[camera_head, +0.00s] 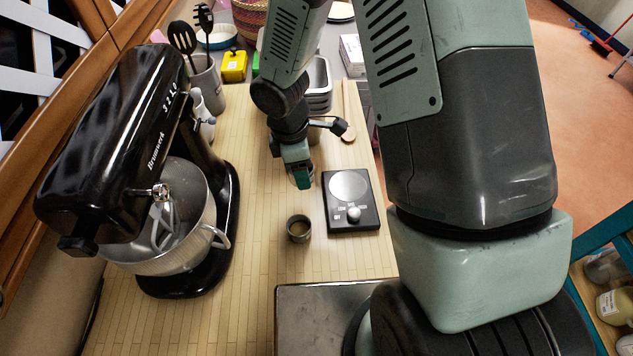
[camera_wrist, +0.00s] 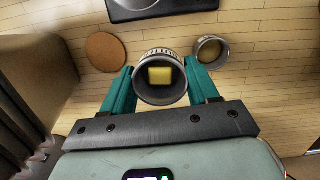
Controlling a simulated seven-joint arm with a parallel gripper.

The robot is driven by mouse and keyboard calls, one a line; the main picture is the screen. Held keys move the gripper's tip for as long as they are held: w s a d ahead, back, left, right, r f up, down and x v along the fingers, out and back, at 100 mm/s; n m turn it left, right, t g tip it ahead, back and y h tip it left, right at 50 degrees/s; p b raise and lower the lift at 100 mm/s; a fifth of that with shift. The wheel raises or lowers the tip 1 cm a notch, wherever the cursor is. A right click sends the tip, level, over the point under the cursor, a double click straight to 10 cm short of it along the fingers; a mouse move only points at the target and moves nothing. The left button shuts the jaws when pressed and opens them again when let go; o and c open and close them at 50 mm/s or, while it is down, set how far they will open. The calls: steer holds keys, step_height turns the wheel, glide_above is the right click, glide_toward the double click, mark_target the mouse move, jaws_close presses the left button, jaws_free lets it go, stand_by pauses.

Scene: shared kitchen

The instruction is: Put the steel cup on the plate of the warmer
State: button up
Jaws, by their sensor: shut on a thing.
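My gripper (camera_head: 298,172) is over the counter, left of the warmer in the head view. In the wrist view its two teal fingers (camera_wrist: 161,92) are shut on a steel cup (camera_wrist: 161,58) with a ridged rim and a yellow block inside. In the head view the cup is mostly hidden by the gripper, so its height above the counter is hard to tell. The warmer (camera_head: 369,214) is a black slab with a round pale plate (camera_head: 349,187) and a knob. The plate is bare. In the wrist view only the warmer's edge (camera_wrist: 162,9) shows at the top.
A second small metal cup (camera_head: 299,228) stands left of the warmer's near end. A cork disc (camera_wrist: 105,52) lies on the counter. A black stand mixer (camera_head: 120,140) fills the left. A utensil pot (camera_head: 205,80) and metal bins (camera_head: 319,85) stand farther back.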

steer(key=w+d+r+m+g+y, duration=0.1)
steer(key=w+d+r+m+g, duration=0.15)
steer(key=d+m, duration=1.05)
steer(key=m, duration=0.4)
glide_toward(348, 187)
steer(key=shift+t, duration=0.45)
steer(key=f, duration=0.2)
steer(key=s+f, duration=0.1)
steer(key=f, duration=0.2)
steer(key=shift+s+d+f, duration=0.15)
steer(key=shift+s+f, duration=0.1)
steer(key=shift+f, duration=0.1)
steer(key=shift+f, duration=0.15)
steer(key=o, duration=1.1)
steer(key=r, duration=0.4)
steer(key=w+r, duration=0.1)
steer(key=r, duration=0.7)
steer(key=shift+w+r, duration=0.15)
